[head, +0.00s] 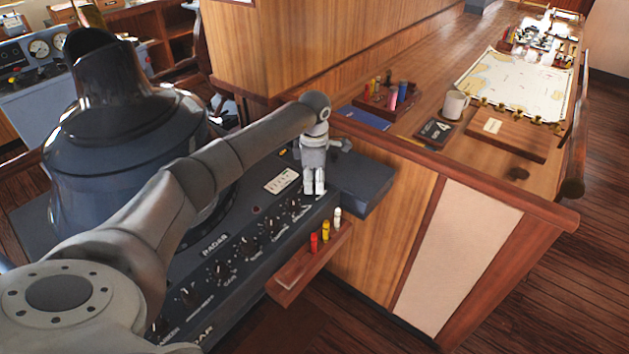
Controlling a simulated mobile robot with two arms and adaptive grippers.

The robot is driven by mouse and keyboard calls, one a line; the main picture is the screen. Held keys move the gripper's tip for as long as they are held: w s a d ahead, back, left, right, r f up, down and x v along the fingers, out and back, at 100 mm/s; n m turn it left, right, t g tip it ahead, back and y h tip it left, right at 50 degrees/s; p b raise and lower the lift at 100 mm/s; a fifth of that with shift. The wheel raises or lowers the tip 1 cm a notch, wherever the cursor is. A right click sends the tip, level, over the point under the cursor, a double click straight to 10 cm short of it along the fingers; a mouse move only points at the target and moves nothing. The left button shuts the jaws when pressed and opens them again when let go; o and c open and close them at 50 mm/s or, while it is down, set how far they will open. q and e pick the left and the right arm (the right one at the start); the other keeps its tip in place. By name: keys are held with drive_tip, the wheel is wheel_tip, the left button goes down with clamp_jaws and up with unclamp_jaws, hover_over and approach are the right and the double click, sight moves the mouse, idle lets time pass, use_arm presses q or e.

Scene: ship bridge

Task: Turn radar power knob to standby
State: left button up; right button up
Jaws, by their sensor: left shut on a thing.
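The dark radar console (205,262) runs diagonally from bottom left to centre, with a row of black knobs along its sloped front panel. My left gripper (314,190) points down at the far right end of this row. Its fingers are shut and close together on what seems to be the radar power knob, which they hide. The knob's pointer and the small labels there cannot be read. Another black knob (295,205) shows just left of the fingers. My right gripper is not in view.
The large dark radar hood (125,150) rises on the left behind my arm. A wooden ledge with red, yellow and white markers (326,231) juts out below the panel. A wooden chart table (470,165) with a mug (455,106) stands to the right.

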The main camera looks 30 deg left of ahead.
use_arm(q)
drive_tip(key=shift+s+f+m+b, duration=0.1)
drive_tip(key=shift+f+m+b, duration=0.2)
drive_tip(key=shift+m+b, duration=1.6)
drive_tip(key=shift+b, duration=0.1)
drive_tip(key=m+b, duration=0.2)
drive_tip(key=m, duration=0.1)
drive_tip(key=shift+r, duration=0.1)
drive_tip(key=shift+s+r+m+b, duration=0.1)
drive_tip(key=shift+m+b, duration=0.3)
drive_tip(key=shift+m, duration=0.7)
drive_tip(key=o, duration=1)
drive_tip(key=shift+r, duration=0.1)
